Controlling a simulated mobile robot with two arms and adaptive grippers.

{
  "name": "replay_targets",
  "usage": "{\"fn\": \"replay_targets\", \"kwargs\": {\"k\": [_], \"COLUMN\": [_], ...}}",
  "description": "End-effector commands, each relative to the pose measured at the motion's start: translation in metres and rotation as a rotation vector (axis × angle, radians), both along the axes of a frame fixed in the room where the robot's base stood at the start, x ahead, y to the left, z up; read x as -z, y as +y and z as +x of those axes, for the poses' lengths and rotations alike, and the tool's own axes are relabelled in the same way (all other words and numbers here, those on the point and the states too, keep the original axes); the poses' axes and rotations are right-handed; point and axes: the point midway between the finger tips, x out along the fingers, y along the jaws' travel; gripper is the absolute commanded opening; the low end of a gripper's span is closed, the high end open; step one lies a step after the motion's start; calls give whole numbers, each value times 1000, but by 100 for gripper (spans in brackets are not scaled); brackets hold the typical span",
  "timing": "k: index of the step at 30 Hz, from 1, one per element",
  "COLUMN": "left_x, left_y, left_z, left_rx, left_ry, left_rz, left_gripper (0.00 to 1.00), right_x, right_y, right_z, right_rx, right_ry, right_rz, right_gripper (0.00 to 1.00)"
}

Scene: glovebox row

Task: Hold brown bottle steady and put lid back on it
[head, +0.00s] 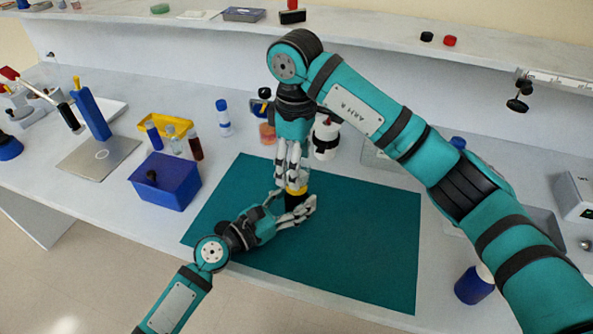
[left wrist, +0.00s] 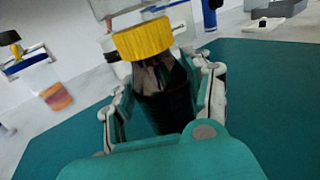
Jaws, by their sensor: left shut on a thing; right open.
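The dark brown bottle (head: 293,202) stands over the teal mat between the fingers of my left gripper (head: 299,207), which is shut on it. It also shows in the left wrist view (left wrist: 163,98). The yellow lid (head: 297,190) is at the top of the bottle; in the left wrist view the lid (left wrist: 143,39) looks slightly off the bottle's line. I cannot tell whether it is seated. My right gripper (head: 292,183) points down from above, open, with its fingertips close around the lid. Its fingers hide part of the lid in the head view.
The teal mat (head: 365,230) is mostly clear to the right. A blue box (head: 165,184) and a yellow rack (head: 160,125) with vials stand left. A white bottle (head: 326,140) and an orange-banded jar (head: 267,133) stand behind. A blue bottle (head: 474,286) is at the front right.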

Motion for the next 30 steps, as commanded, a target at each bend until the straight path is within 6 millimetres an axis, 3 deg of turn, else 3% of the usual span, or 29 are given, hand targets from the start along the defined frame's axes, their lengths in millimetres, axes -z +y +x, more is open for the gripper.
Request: {"fn": "replay_targets", "kwargs": {"k": [9, 14, 30], "left_x": [1, 1, 1], "left_y": [1, 1, 1], "left_z": [0, 0, 0], "left_rx": [-1, -1, -1], "left_ry": [1, 1, 0], "left_rz": [2, 2, 1], "left_gripper": [0, 0, 0], "right_x": [0, -3, -16], "right_y": [0, 1, 4], "right_z": [0, 0, 0], "right_rx": [-15, -175, -1499], "right_ry": [0, -1, 0], "right_rz": [-1, -2, -11], "right_gripper": [71, 71, 71]}}
